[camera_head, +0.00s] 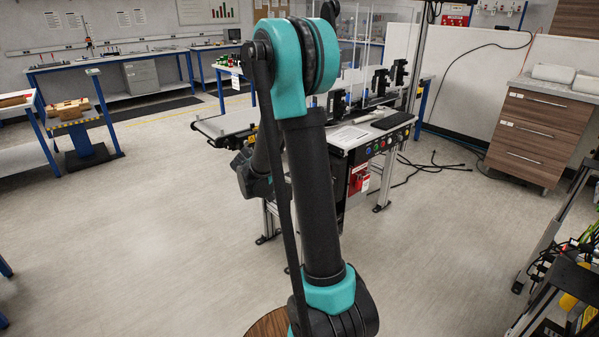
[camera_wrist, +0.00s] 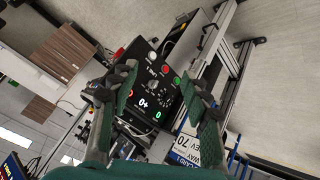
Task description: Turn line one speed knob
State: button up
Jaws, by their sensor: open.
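A black control panel (camera_wrist: 143,91) shows in the wrist view, tilted in the picture. It carries several small round controls, a red light, a green light and lit digits reading like 0. A dark round dial (camera_wrist: 154,99) with pale marks around it sits near the digits; I cannot tell whether it is the line one speed knob. My gripper (camera_wrist: 158,74) is open and empty, its two green-padded fingers on either side of the panel in the picture and apparently short of it. In the head view my arm hides my gripper and part of the conveyor station (camera_head: 350,133).
The station's front edge has a row of coloured buttons (camera_head: 385,143) and a red box (camera_head: 359,180) below. Cables (camera_head: 430,163) lie on the floor to its right. A wooden drawer cabinet (camera_head: 537,130) stands farther right.

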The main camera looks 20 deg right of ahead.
jog(key=w+a+f+m+t+h, duration=0.1)
jog(key=w+f+m+h, duration=0.35)
jog(key=w, duration=0.55)
jog(key=w+a+f+m+t+h, duration=0.1)
jog(key=w+f+m+h, duration=0.3)
jog(key=w, duration=0.5)
jog(key=x, duration=1.7)
jog(key=shift+w+n, duration=0.25)
jog(key=shift+n, duration=0.1)
jog(key=shift+d+h, duration=0.1)
jog(key=shift+h, duration=0.15)
jog(key=shift+c, duration=0.6)
grip_shut()
